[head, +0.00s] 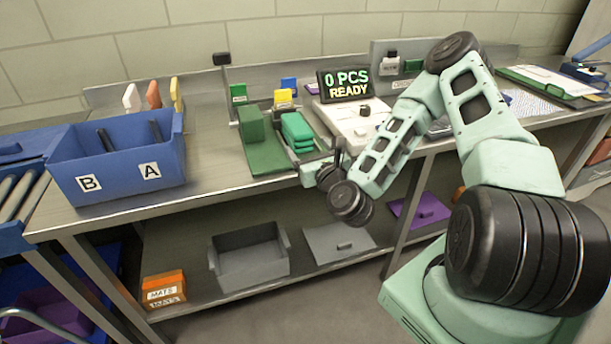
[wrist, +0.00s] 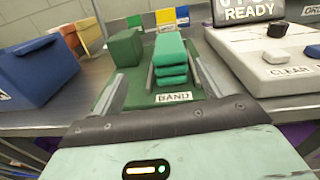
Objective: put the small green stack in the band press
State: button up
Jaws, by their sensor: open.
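The small green stack (head: 297,131) is a pile of flat, bright green pieces. It also shows upright and straight ahead in the wrist view (wrist: 171,58). It sits on a dark green base labelled BAND (wrist: 140,99), which I take to be the band press; in the head view the base (head: 262,163) lies on the bench. A darker green block (head: 251,124) stands on its left part. My gripper (head: 322,162) is open and empty at the base's front edge, facing the stack. Its fingers are partly hidden in the head view. I cannot tell whether they touch anything.
A blue bin (head: 115,178) marked A and B stands left on the bench. A white machine (head: 350,122) and a display reading 0 PCS READY (head: 346,83) stand right of the stack. Coloured cards stand behind. Bare bench lies between bin and base.

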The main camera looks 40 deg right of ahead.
jog(key=s+a+f+n+g+y, duration=0.1)
jog(key=s+a+n+g+y, duration=0.15)
jog(key=a+n, duration=0.5)
jog(key=s+a+n+g+y, duration=0.1)
jog(key=a+n+g+y, duration=0.3)
jog(key=a+n, duration=0.4)
jog(key=s+a+f+n+g+y, duration=0.1)
jog(key=a+n+g+y, duration=0.2)
jog(key=a+n, duration=0.55)
jog(key=s+r+n+g+h, duration=0.2)
jog(key=s+r+n+g, duration=0.2)
jog(key=s+n, duration=0.6)
jog(key=s+r+n+g+h, duration=0.3)
jog(key=s+r+n, duration=0.4)
jog(key=s+n, duration=0.4)
jog(key=s+g, duration=0.1)
jog(key=s, duration=0.1)
jog(key=shift+s+a+n, duration=0.25)
jog(key=shift+s+n, duration=0.05)
jog(key=shift+s, duration=0.05)
jog(key=shift+r, duration=0.1)
